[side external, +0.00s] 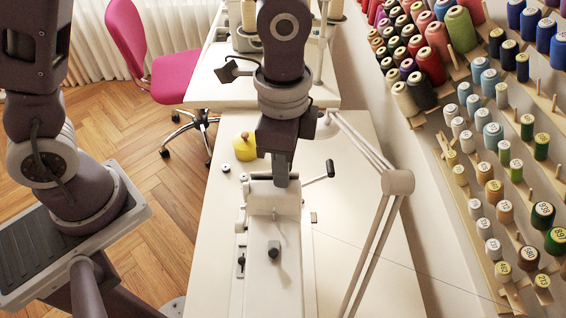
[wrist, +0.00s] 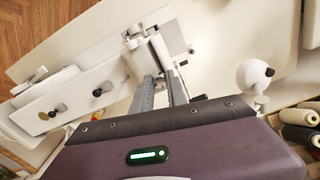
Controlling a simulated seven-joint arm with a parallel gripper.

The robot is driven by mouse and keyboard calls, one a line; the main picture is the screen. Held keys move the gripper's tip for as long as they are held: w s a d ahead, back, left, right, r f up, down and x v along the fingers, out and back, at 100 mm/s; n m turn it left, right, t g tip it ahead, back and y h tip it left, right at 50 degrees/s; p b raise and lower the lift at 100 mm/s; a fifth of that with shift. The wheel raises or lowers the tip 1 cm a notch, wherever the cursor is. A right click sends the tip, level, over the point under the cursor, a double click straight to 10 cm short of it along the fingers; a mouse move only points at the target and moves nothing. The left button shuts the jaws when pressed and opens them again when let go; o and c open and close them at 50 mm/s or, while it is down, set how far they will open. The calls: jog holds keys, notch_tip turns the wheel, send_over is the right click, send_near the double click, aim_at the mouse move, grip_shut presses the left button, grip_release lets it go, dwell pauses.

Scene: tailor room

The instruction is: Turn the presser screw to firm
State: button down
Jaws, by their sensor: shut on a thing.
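The white sewing machine (side external: 272,207) stands on the white table, its long arm running toward the camera. My gripper (side external: 281,183) points straight down at the top of the machine's far end. In the wrist view, my two grey fingers (wrist: 163,80) reach to the white machine head (wrist: 145,45). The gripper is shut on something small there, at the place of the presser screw. The screw itself is hidden by the fingers, so its turn or setting cannot be read.
A yellow pincushion-like object (side external: 245,148) stands left of the machine head. A dark-ended lever (side external: 320,174) sticks out right. A white jointed lamp (side external: 397,183) stands close on the right. Racks of thread spools (side external: 490,190) line the wall. The table (side external: 212,245) is clear at left.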

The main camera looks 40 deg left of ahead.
jog(key=shift+m, duration=0.7)
jog(key=c, duration=1.3)
grip_release()
jog(key=shift+r, duration=0.1)
notch_tip(320, 180, up, 7)
jog(key=shift+f, duration=0.1)
jog(key=shift+a+r, duration=0.25)
jog(key=s+a+r+n+t, duration=0.2)
jog(key=s+a+n, duration=0.2)
jog(key=a, duration=0.1)
jog(key=s+a+r+n+t, duration=0.1)
jog(key=s+a+r+n, duration=0.1)
jog(key=s+a+n, duration=0.1)
jog(key=s+a+r+n+t, duration=0.1)
jog(key=s+a+n+t, duration=0.1)
jog(key=s+a+n, duration=0.2)
jog(key=shift+s+a+r+n+t, duration=0.2)
jog(key=shift+a+n, duration=0.2)
jog(key=shift+a, duration=0.35)
jog(key=shift+s+a+r+n+t, duration=0.1)
jog(key=shift+a+r+n, duration=0.1)
jog(key=shift+a+n, duration=0.35)
